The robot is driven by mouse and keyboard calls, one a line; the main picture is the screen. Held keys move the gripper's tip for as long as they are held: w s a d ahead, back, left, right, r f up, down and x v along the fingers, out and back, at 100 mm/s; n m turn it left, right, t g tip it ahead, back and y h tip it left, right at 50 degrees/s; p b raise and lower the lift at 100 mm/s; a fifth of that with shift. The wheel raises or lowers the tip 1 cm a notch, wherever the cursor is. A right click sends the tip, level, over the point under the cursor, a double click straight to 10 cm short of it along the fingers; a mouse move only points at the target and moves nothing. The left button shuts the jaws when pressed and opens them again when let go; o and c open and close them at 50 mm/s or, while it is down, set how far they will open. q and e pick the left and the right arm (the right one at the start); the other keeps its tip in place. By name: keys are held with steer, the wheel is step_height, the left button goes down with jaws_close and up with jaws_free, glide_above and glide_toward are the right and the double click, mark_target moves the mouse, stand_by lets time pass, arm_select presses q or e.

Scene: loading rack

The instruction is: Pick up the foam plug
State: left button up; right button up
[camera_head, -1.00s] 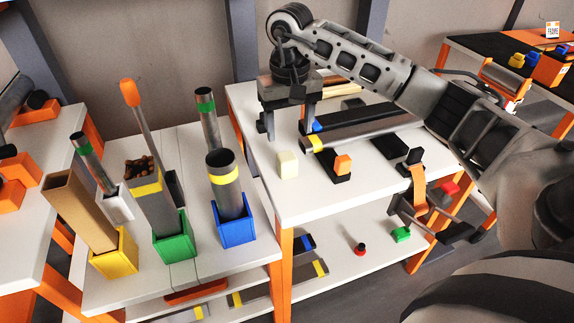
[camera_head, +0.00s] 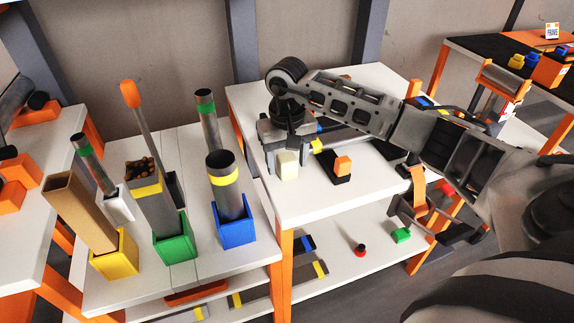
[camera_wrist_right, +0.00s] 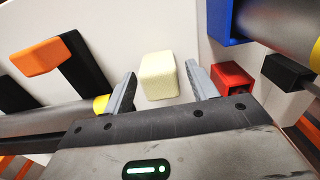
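The foam plug is a small cream block (camera_head: 287,166) standing on the white table top near its left edge in the head view. In the right wrist view the foam plug (camera_wrist_right: 158,77) lies just ahead of the fingertips, centred between them. My right gripper (camera_head: 288,168) is open and pointing down over the plug, with a finger on either side. In the wrist view both fingers of the right gripper (camera_wrist_right: 161,84) stand apart, with a gap to the plug on each side. My left gripper is not in view.
A black block with an orange top (camera_head: 343,165) stands just right of the plug. A metal tube with a yellow band (camera_head: 316,146) lies behind it. A blue holder with an upright tube (camera_head: 236,231) stands to the left. The table front is clear.

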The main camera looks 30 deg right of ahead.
steer(key=c, duration=0.8)
steer(key=shift+r, duration=0.15)
